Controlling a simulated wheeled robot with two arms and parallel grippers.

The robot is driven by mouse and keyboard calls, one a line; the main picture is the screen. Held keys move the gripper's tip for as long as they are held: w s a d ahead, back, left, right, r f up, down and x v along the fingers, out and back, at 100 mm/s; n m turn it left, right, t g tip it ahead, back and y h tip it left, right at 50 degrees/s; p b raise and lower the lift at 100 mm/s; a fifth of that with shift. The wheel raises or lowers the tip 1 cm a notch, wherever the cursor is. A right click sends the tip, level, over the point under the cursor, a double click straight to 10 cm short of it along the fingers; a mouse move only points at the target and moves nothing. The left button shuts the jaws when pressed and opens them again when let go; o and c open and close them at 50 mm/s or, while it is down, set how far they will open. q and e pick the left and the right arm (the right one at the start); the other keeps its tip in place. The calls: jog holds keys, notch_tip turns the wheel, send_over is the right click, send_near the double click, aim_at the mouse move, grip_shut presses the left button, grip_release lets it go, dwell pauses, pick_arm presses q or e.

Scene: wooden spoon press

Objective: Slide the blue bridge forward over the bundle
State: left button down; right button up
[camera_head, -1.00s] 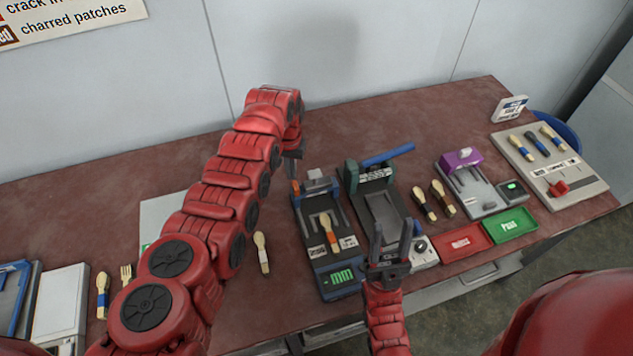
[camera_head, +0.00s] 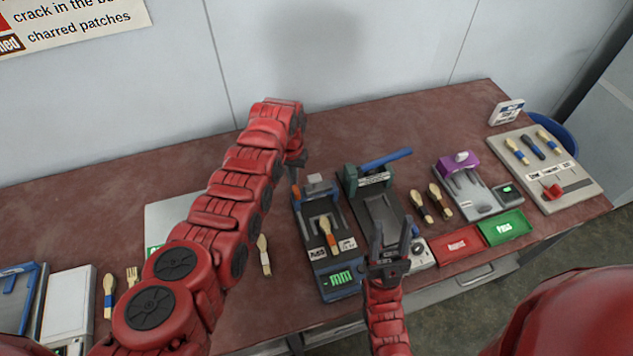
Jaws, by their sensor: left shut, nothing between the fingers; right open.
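A dark blue gauge (camera_head: 308,234) with a green mm display (camera_head: 341,280) stands on the bench. The bundle (camera_head: 329,231), wooden with an orange band, lies on its bed with its light end toward the back. The blue bridge (camera_head: 331,191), topped by a grey block (camera_head: 316,181), is at the gauge's back end, behind the bundle. My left gripper (camera_head: 297,163) is shut and empty, pointing down just behind and left of the bridge; its arm partly hides it, and I cannot tell whether it touches. My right gripper (camera_head: 390,243) is open and empty, in front of the green press.
A green press (camera_head: 352,178) with a blue lever (camera_head: 387,158) stands right of the gauge. Further right are two bundles, a purple-bridged gauge (camera_head: 463,163), a red tray (camera_head: 456,246) and a green tray (camera_head: 505,228). A loose spoon (camera_head: 264,252) lies left of the gauge.

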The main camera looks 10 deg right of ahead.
aim_at(297, 191)
pick_arm(q)
jog(key=shift+s+d+r+p, duration=0.15)
jog(key=shift+s+p, duration=0.35)
jog(key=shift+p, duration=0.5)
jog(key=shift+s+d+p, duration=0.1)
jog(key=shift+s+p, duration=0.35)
jog(key=shift+p, duration=0.55)
jog(key=shift+s+d+p, duration=0.15)
jog(key=shift+s+p, duration=0.75)
jog(key=shift+p, duration=0.45)
jog(key=shift+s+d+p, duration=0.25)
jog(key=shift+s+p, duration=1.05)
jog(key=shift+p, duration=0.05)
jog(key=shift+s+d+p, duration=0.25)
jog(key=shift+s+p, duration=0.8)
jog(key=shift+s, duration=0.25)
jog(key=shift+w+a+f+b, duration=0.1)
jog(key=shift+w+f+b, duration=0.1)
jog(key=shift+w+b, duration=0.55)
notch_tip(297, 191, up, 7)
jog(key=p, duration=0.2)
jog(key=shift+s, duration=0.15)
